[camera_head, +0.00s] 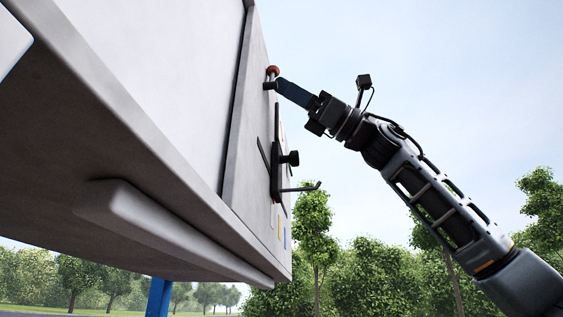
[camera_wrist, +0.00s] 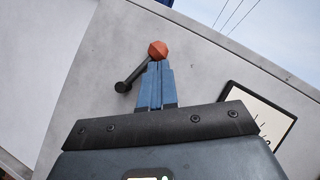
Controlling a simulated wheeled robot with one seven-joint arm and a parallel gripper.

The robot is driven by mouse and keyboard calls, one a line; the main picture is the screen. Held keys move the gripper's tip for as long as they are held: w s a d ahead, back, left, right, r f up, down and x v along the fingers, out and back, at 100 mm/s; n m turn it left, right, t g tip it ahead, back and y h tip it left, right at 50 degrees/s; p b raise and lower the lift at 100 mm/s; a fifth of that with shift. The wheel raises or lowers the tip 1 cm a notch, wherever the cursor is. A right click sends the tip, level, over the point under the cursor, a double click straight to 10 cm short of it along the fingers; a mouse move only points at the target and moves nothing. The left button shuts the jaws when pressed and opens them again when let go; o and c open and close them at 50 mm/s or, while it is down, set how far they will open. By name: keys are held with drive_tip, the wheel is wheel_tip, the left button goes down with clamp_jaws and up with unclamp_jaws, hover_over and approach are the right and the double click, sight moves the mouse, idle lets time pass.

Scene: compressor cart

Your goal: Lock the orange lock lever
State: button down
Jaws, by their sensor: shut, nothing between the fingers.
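The lock lever shows in the wrist view as a dark arm with an orange-red faceted knob (camera_wrist: 158,50) at its upper end and a round dark pivot (camera_wrist: 122,86) at its lower left. In the head view its orange-red knob (camera_head: 272,70) stands out from the upper part of the cart's panel. My gripper (camera_wrist: 157,64) has its blue fingers shut together, with nothing between them. The fingertips are right at the knob, just below it in the wrist view; I cannot tell if they touch. In the head view my gripper (camera_head: 281,84) reaches the lever from the right.
The cart's grey panel (camera_head: 245,130) fills the left. Below the lever, a dark handle with a black knob (camera_head: 290,158) and a protruding rod (camera_head: 300,189) stick out. A dark-framed display (camera_wrist: 258,118) sits right of my gripper. Open air lies to the right.

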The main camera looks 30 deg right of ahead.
drive_tip(key=shift+s+a+r, duration=0.2)
drive_tip(key=shift+s+r, duration=0.05)
drive_tip(key=shift+r, duration=0.15)
drive_tip(key=shift+s+a+r+p, duration=0.1)
drive_tip(key=shift+s+r+p, duration=0.1)
drive_tip(key=shift+p, duration=0.1)
idle(0.4)
drive_tip(key=d+f+b, duration=0.1)
drive_tip(key=d+f, duration=0.1)
drive_tip(key=d, duration=0.4)
drive_tip(key=w+d+f+b, duration=0.1)
drive_tip(key=d+f+b, duration=0.1)
drive_tip(key=d, duration=0.4)
drive_tip(key=shift+w+f, duration=0.25)
drive_tip(key=shift+f, duration=0.6)
